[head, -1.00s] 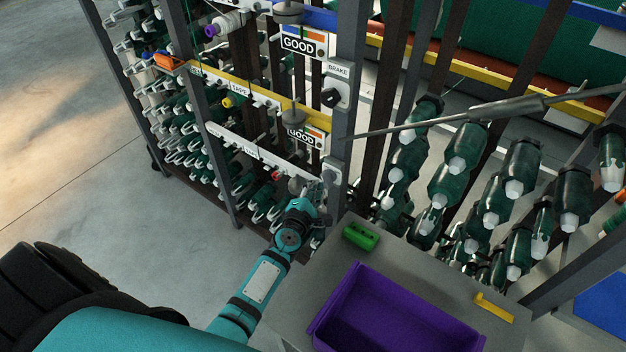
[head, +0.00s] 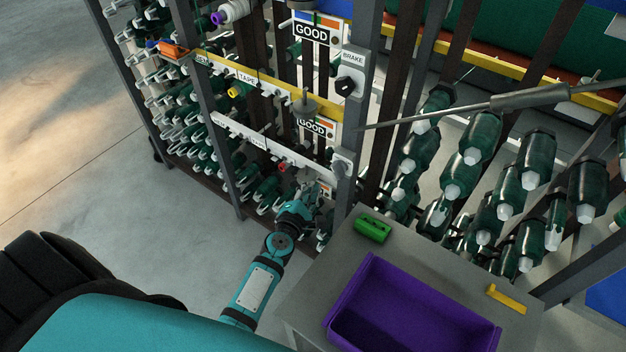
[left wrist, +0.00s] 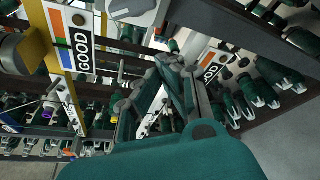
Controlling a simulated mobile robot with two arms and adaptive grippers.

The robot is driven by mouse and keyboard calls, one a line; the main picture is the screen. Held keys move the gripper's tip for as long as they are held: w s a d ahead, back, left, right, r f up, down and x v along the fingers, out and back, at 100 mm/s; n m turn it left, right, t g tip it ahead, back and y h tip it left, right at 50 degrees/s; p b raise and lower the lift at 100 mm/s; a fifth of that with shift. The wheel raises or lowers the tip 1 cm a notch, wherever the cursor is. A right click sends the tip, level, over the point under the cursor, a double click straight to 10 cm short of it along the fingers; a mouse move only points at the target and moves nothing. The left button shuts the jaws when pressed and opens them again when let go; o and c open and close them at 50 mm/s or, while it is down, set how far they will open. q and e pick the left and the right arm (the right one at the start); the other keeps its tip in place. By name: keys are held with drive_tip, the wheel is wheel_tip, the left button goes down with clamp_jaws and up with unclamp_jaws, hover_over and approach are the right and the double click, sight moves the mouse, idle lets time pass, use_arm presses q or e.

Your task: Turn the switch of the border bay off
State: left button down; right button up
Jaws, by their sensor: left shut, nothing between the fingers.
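A black rotary switch (head: 345,86) sits on a grey plate labelled BRAKE, on the rack's right post. A second, lower switch plate (head: 343,166) is on the same post; its label is not readable and its knob position is unclear. No label that reads "border" can be made out. My left gripper (head: 322,192) is just below and left of the lower switch, apart from it as far as I can tell. Its dark fingers (left wrist: 163,92) are shut and empty in the left wrist view, pointing among the rack parts. My right gripper is out of view.
White GOOD signs (head: 316,33) and the yellow TAPE rail (head: 255,80) front the rack. A grey table with a purple bin (head: 365,275), a green block (head: 372,229) and a yellow piece (head: 506,299) stands right of my arm. A grey rod (head: 500,101) crosses the right side.

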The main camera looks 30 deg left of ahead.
use_arm(q)
drive_tip(key=v, duration=0.5)
drive_tip(key=shift+d, duration=0.1)
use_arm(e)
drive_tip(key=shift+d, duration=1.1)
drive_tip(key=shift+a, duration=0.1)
